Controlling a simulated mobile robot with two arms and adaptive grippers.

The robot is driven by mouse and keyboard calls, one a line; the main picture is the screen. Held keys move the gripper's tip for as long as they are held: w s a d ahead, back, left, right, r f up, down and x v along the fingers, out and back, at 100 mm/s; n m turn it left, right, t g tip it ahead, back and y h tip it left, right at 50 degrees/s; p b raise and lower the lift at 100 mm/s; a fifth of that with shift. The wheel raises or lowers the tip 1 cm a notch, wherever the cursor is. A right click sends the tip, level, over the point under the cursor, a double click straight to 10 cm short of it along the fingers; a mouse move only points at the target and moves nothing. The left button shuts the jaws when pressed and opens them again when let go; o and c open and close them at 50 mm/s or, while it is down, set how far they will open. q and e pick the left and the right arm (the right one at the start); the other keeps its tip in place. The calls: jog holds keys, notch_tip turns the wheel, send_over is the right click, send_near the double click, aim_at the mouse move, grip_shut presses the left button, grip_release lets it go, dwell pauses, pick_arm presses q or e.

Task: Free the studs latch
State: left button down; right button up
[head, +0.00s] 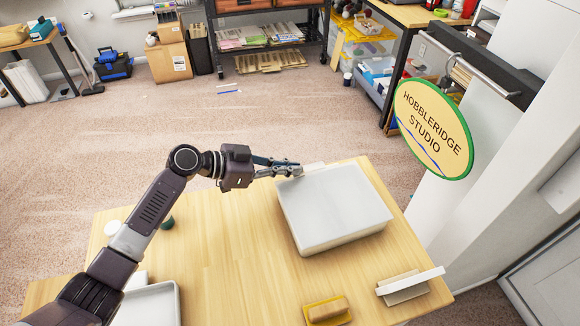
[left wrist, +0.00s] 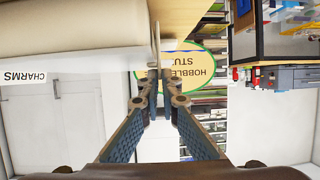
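A closed white case (head: 335,207) lies on the wooden table; it fills the upper left of the left wrist view (left wrist: 70,25). My left gripper (head: 298,169) is at the case's far left corner. In the left wrist view its fingertips (left wrist: 159,72) are close together, in line with a thin upright plate (left wrist: 156,42) by the case edge. I cannot tell whether they grip this plate or whether it is the studs latch. A small pale piece (head: 313,167) shows just beyond the fingertips in the head view. No studs label is readable. My right gripper is out of view.
A label reading CHARMS (left wrist: 24,77) shows in the left wrist view. A white tray (head: 150,304) is at left. The middle of the table (head: 235,255) is clear.

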pick_arm(q)
jog(key=shift+w+f+b, duration=0.1)
jog(key=shift+w+b, duration=0.05)
jog(key=shift+b, duration=0.5)
jog(key=w+n+b, duration=0.1)
jog(key=b, duration=0.1)
jog(key=w+n+g+b, duration=0.1)
jog(key=b, duration=0.2)
jog(key=a+f+n+g+h+b, duration=0.1)
jog(key=b, duration=0.1)
jog(key=shift+w+n, duration=0.3)
jog(key=shift+w, duration=0.1)
jog(key=shift+w+a+f+n+g+b, duration=0.15)
jog(key=shift+w+n+g+b, duration=0.3)
jog(key=shift+b, duration=0.55)
jog(key=shift+a+n+h+b, duration=0.15)
jog(key=shift+n+h+b, duration=0.1)
jog(key=shift+h+b, duration=0.05)
jog(key=c, duration=2.2)
grip_release()
